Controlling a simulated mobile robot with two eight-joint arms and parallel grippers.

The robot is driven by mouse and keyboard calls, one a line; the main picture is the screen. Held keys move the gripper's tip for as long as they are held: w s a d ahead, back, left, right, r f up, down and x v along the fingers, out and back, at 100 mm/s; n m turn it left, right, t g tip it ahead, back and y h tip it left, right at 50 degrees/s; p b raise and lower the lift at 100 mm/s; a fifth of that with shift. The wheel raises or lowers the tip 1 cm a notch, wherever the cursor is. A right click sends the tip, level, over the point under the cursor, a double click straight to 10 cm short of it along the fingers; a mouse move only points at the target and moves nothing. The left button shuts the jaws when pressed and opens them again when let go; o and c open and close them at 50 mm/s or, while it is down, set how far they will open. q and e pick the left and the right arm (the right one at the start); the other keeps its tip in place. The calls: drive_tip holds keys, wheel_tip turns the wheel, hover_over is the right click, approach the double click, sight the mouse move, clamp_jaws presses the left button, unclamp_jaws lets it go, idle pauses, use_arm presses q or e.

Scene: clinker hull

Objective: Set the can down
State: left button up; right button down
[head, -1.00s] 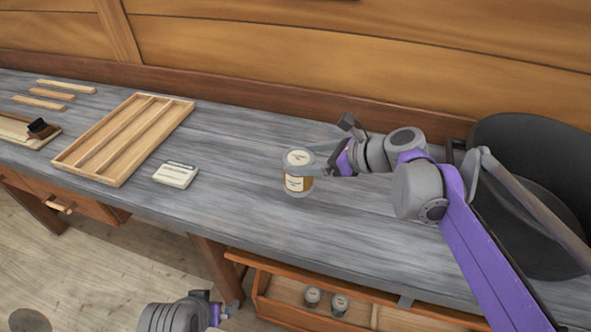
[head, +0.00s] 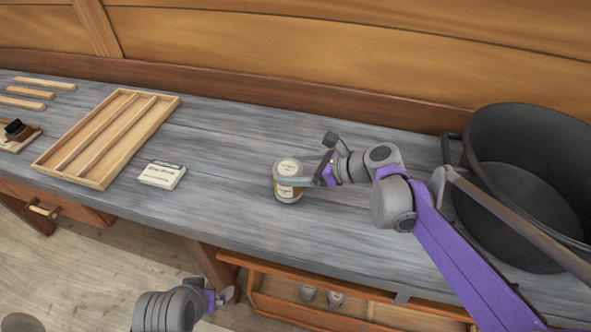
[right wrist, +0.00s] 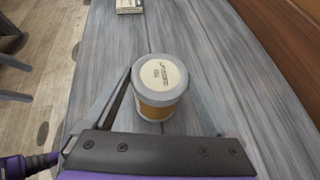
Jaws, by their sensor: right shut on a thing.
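The can (head: 288,190) is a short white-topped tin with a pale label and an amber band. It is upright at the middle of the grey workbench (head: 235,215). My right gripper (head: 302,181) is shut on it from the right side. In the right wrist view the can (right wrist: 160,88) stands between the two fingers, its printed lid facing the camera. I cannot tell whether its base touches the bench or is slightly above it. My left gripper (head: 224,298) is low, in front of the bench; its jaws are too small to read.
A wooden divided tray (head: 97,178) and a small white box (head: 162,174) lie left of the can. A large black bucket (head: 530,130) stands at the right. An open drawer (head: 262,305) below holds two small cans. The bench around the can is clear.

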drive_tip(key=shift+f, duration=0.15)
drive_tip(key=shift+f, duration=0.2)
unclamp_jaws()
drive_tip(key=shift+r, duration=0.1)
drive_tip(key=shift+d+r, duration=0.1)
drive_tip(key=shift+r, duration=0.1)
drive_tip(key=v, duration=1.1)
drive_tip(key=shift+s+d, duration=0.25)
drive_tip(key=shift+d, duration=0.05)
